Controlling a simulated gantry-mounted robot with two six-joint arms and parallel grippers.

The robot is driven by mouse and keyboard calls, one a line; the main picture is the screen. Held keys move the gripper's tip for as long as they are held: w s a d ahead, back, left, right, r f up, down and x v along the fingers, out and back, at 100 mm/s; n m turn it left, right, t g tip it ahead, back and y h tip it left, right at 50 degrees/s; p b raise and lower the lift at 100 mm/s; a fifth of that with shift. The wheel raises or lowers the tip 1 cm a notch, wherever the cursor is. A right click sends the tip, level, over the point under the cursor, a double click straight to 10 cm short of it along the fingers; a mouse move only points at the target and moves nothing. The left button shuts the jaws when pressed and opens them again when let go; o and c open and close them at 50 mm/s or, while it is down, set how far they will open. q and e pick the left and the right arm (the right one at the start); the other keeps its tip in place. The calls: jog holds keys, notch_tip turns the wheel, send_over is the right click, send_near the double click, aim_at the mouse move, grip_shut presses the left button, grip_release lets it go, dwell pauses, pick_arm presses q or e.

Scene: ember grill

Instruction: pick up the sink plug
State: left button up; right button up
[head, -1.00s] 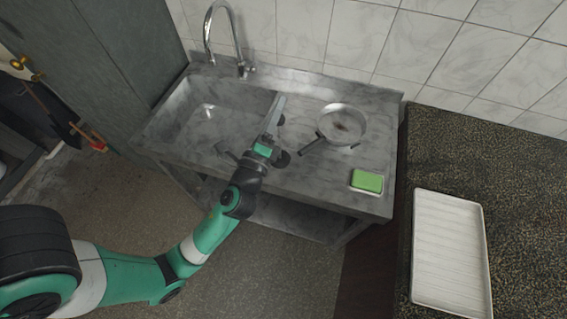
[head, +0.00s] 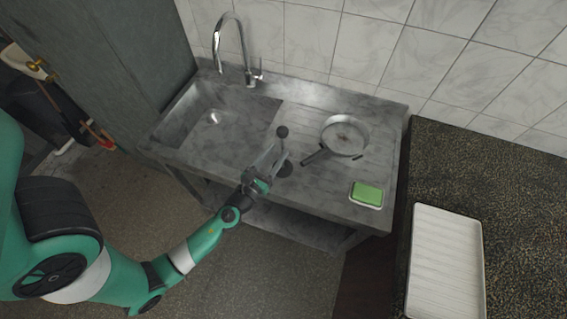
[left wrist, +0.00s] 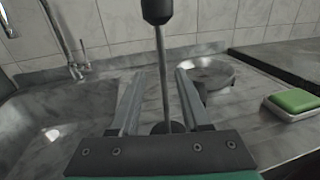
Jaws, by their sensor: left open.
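The sink plug (head: 282,131) appears as a dark round knob on a thin upright rod above a dark disc on the steel counter, right of the basin. In the left wrist view, its black knob (left wrist: 157,10) is at the top edge, and its rod runs down between my fingers to the disc. My left gripper (head: 274,148) is open, its fingers pointing toward the back wall. In the left wrist view, the two fingers (left wrist: 160,78) lie either side of the rod with gaps. I cannot tell how deep the rod sits between them. My right gripper is not in view.
The empty basin (head: 190,143) with a tall tap (head: 218,45) is to the left. A metal pan (head: 345,135) lies right of the plug, its handle pointing toward it. A green sponge (head: 367,194) is at the front right. A white tray (head: 447,265) lies on the dark counter.

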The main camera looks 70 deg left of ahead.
pick_arm(q)
jog(key=x, duration=0.6)
jog(key=shift+w+r+p, duration=0.15)
jog(key=shift+w+p, duration=0.15)
jog(key=shift+w, duration=0.05)
jog(key=shift+c, duration=0.2)
grip_shut()
dwell(0.9)
